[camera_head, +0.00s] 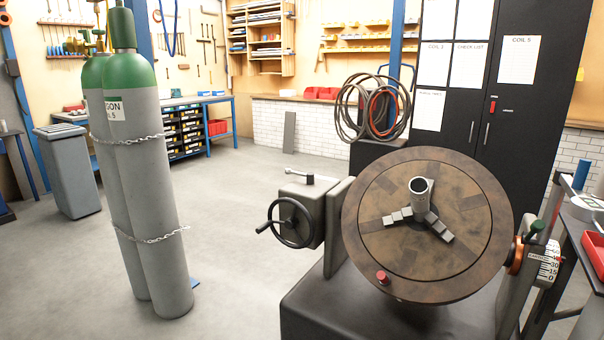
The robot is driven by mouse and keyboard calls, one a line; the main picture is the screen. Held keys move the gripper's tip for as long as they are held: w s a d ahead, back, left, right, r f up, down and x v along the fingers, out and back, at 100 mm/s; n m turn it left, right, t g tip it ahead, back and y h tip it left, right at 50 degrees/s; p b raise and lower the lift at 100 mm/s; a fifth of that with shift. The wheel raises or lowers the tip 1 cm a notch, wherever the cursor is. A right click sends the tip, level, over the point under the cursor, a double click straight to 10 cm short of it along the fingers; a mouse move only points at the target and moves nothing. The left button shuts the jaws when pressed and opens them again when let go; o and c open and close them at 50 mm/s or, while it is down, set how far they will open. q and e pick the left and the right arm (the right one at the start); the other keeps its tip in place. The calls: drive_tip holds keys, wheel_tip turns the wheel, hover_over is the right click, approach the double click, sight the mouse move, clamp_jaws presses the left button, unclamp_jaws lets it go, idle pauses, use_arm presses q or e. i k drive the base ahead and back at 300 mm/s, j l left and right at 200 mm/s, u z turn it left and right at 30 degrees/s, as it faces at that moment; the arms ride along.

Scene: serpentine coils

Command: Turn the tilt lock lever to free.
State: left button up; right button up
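A round brown tilting table (370,215) with a three-jaw chuck (443,232) faces me, tilted toward me. The chuck holds a short grey tube (421,192). A short metal lever (297,174) lies on top of the grey gearbox (318,200) on the left. A lever with a green knob (538,226) stands at the right support, beside an orange ring (515,256) and a tilt scale (548,266). No readable label tells which of the two is the tilt lock lever. Neither of my grippers is in view.
A black handwheel (290,222) sticks out left of the gearbox. Two chained gas cylinders (160,200) stand at left. A black cabinet (500,125) is behind the table. A red tray (596,252) is at the right edge. The floor between the cylinders and the gearbox is clear.

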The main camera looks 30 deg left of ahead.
sight(311, 176)
drive_tip(key=i+j+u, duration=0.65)
drive_tip(key=i+u, duration=0.25)
